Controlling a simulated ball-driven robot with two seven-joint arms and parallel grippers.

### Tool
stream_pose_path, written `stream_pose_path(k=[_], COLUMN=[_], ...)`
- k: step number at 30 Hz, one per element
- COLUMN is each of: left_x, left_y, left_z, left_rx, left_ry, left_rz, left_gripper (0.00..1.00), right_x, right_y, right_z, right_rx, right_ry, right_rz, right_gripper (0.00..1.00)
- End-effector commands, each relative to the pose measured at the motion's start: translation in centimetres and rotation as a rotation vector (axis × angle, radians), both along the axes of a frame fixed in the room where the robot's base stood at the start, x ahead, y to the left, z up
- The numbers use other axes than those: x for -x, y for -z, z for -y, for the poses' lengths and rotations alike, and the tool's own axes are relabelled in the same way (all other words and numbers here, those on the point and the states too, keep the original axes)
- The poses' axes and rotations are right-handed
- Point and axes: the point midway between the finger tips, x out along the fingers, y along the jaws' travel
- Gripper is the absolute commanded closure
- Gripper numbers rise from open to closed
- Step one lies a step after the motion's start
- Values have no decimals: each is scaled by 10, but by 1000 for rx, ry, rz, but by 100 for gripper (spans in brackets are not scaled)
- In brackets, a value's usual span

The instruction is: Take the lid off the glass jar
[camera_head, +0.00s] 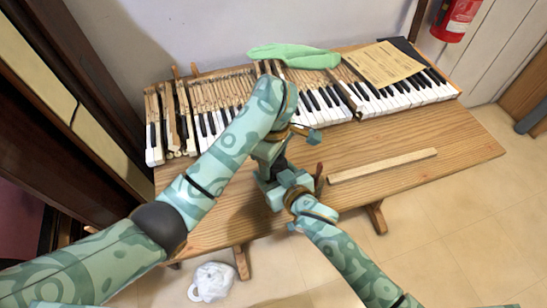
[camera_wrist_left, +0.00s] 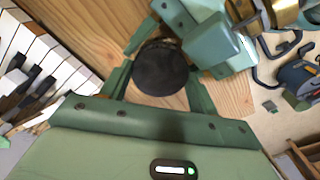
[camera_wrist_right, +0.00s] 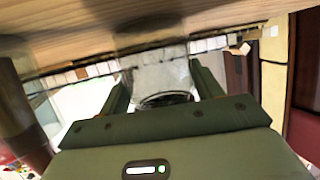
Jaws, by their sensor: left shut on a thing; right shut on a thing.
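The black round lid (camera_wrist_left: 160,68) lies between the fingers of my left gripper (camera_wrist_left: 162,52), which is shut on it from above. The clear glass jar (camera_wrist_right: 163,75) stands between the fingers of my right gripper (camera_wrist_right: 158,70), which is shut on it from the side. A dark curved edge shows at one end of the jar. In the head view my arms meet over the front of the wooden bench and hide most of the jar and lid. I cannot tell whether the lid still touches the jar.
Piano keys (camera_head: 410,97) run along the back of the bench (camera_head: 440,180). A green cloth (camera_head: 293,56) and a paper sheet (camera_head: 383,64) lie on top. A loose wooden strip (camera_head: 382,166) lies right of my grippers. A white object (camera_head: 212,282) is on the floor.

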Motion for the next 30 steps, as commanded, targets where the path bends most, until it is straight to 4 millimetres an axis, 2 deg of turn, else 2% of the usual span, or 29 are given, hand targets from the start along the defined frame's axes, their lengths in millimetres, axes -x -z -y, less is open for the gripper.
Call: stream_pose_path(k=[3, 11, 12, 14, 23, 30], left_x=[0, 0, 0, 0, -1, -1], left_y=[-1, -1, -1, -1, -4, -37], left_z=[1, 0, 0, 0, 0, -1], left_rx=[1, 0, 0, 0, -1, -1], left_ry=[-146, -160, -159, -159, -157, -157], left_rz=[0, 2, 2, 1, 2, 5], left_gripper=[67, 67, 31, 18, 18, 18], right_x=[1, 1, 1, 1, 1, 1], right_y=[0, 0, 0, 0, 0, 0], right_z=[-1, -1, -1, -1, -1, -1], right_rx=[1, 1, 1, 1, 0, 0], right_ry=[-1, -2, -2, -2, -1, -1], right_rz=[-1, -1, -1, -1, -1, -1], right_gripper=[99, 99, 99, 99, 99, 99])
